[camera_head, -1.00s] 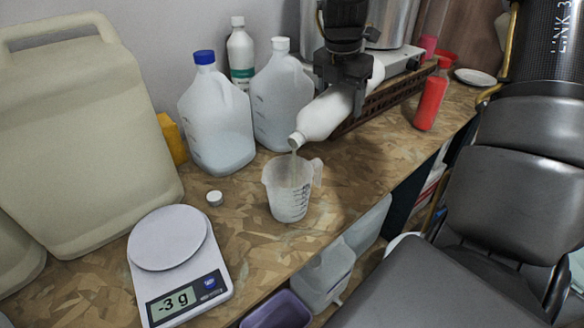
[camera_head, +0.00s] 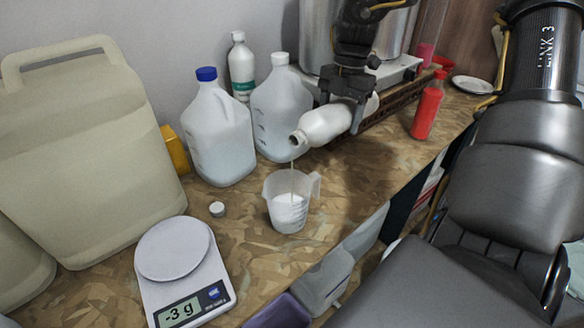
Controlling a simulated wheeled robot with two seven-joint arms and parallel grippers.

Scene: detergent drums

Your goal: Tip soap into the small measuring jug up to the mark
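The small measuring jug (camera_head: 287,211) is clear, with dark marks on its side and its handle to the right. It stands upright on the worktop with white liquid in its lower part; I cannot tell the level against the mark. A white bottle (camera_head: 325,123) is tilted almost level above it, its open mouth toward the jug's opening. A thin pale stream runs from the mouth into the jug. My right gripper (camera_head: 346,98) is shut around the bottle's body from above. My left gripper is not in view. A loose white cap (camera_head: 217,209) lies left of the jug.
A scale (camera_head: 183,275) reading -3 g is at front left, empty. A big beige canister (camera_head: 85,150), a blue-capped jug (camera_head: 218,135) and a white-capped jug (camera_head: 281,110) stand behind. A red bottle (camera_head: 428,108) is at right. The worktop's front edge runs just right of the measuring jug.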

